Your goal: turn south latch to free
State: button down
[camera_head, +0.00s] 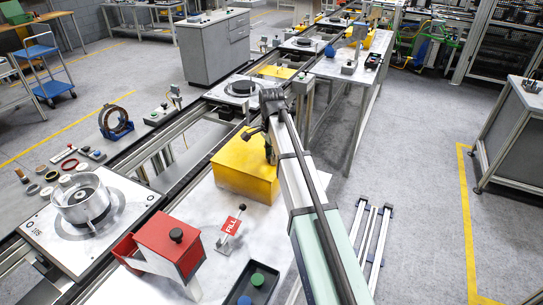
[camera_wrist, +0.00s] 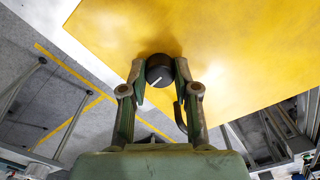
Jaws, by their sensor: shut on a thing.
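A yellow box (camera_head: 240,175) stands on the pale work surface in the head view. Its yellow face (camera_wrist: 240,45) fills much of the wrist view. A dark round knob (camera_wrist: 159,70), which seems to be the latch, sits at that face near the box's edge. My gripper (camera_wrist: 158,78) is shut on the knob, with one finger on each side. In the head view the arm's end hides the knob, and which way the latch is turned cannot be read.
A red-and-white block (camera_head: 172,245) with a black knob and a red FILL tag (camera_head: 231,226) stand left of my arm. A metal ring part (camera_head: 82,202) sits on a pallet (camera_head: 125,195) at the far left. Open floor lies right.

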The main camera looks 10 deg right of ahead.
jog(key=n, duration=1.2)
jog(key=shift+b, duration=0.35)
jog(key=shift+n, duration=1.9)
jog(key=shift+s, duration=0.1)
jog(key=c, duration=0.8)
grip_release()
jog(key=shift+c, duration=0.2)
